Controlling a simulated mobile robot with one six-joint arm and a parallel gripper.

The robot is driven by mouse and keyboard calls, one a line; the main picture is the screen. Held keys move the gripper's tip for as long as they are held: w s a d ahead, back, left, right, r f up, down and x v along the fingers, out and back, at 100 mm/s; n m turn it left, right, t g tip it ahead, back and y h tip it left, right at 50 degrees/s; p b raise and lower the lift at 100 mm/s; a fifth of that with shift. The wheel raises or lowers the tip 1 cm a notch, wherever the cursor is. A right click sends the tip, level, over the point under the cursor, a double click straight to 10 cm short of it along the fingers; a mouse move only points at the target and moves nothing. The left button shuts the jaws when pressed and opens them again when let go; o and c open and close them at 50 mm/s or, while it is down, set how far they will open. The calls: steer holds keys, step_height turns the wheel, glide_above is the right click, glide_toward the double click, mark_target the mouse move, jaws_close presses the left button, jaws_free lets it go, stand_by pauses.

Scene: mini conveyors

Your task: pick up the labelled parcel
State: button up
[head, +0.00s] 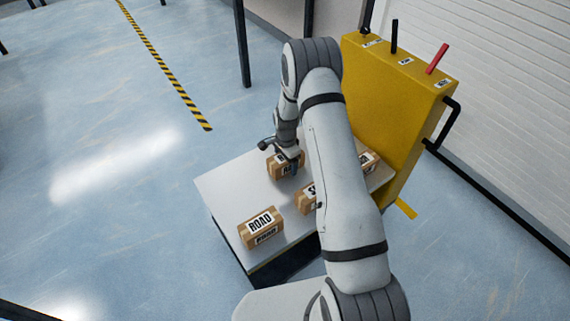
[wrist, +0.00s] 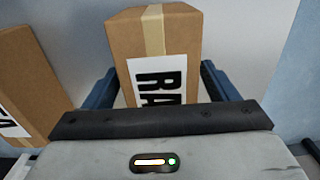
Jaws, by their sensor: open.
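Several brown cardboard parcels with white labels stand on a white-topped table (head: 225,192). In the head view, one parcel (head: 276,165) at the back left of the table is partly hidden by my gripper (head: 290,161). Its label starts "RA"; the rest is hidden. In the wrist view, this parcel (wrist: 152,40) stands between the two blue fingers of my gripper (wrist: 160,88), which are open around it. I cannot tell whether they touch its sides. The parcel labelled ROAD (head: 261,228) is at the front. Another parcel (head: 306,197) is partly behind my arm.
A further parcel (head: 369,162) is partly hidden by my arm, near a yellow cabinet (head: 385,105) with levers on top. In the wrist view, a neighbouring parcel (wrist: 30,85) stands left of the gripper. The floor left of the table is clear.

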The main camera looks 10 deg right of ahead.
steer(key=shift+c, duration=0.6)
steer(key=c, duration=1.1)
